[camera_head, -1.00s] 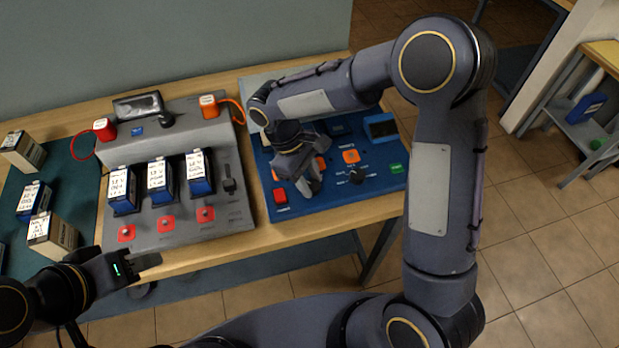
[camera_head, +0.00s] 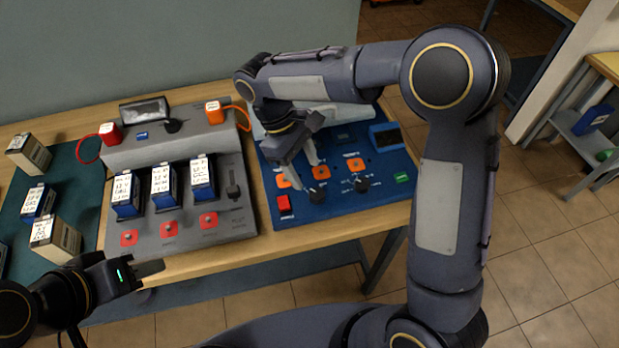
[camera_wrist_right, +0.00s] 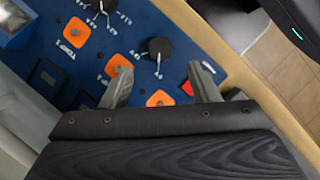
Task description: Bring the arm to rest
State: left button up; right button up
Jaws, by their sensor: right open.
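My right arm arches in from the right in the head view, and its gripper (camera_head: 312,150) hangs over the blue control panel (camera_head: 330,205). In the right wrist view its two fingers (camera_wrist_right: 163,86) stand apart with nothing between them, above the panel's orange squares and black knobs. I cannot tell the exact gap between fingertips and panel. My left gripper (camera_head: 150,268) is at the lower left, in front of the table's front edge. Its fingers point right and seem close together; the gap between them is not clear.
A grey battery station (camera_head: 180,235) holds several blue batteries, with a red clamp (camera_head: 110,133) and an orange clamp (camera_head: 214,113) on top. More batteries stand on a green mat (camera_head: 75,180) at the left. A shelf (camera_head: 580,130) stands far right. Tiled floor lies in front.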

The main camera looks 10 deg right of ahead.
jog(key=shift+w+a+r, duration=0.1)
jog(key=shift+r, duration=0.45)
jog(key=s+d+r+m+t+y, duration=0.2)
jog(key=s+d+r+m+y, duration=0.1)
jog(key=s+d, duration=0.3)
jog(key=s+d+r+m+t+y, duration=0.2)
jog(key=s+d+r+m, duration=0.15)
jog(key=s+d, duration=0.2)
jog(key=s+f+m+t+y, duration=0.2)
jog(key=s+m+t, duration=0.2)
jog(key=s, duration=0.3)
jog(key=shift+s+d+m+t, duration=0.15)
jog(key=shift+s+m+t, duration=0.15)
jog(key=shift+m, duration=0.15)
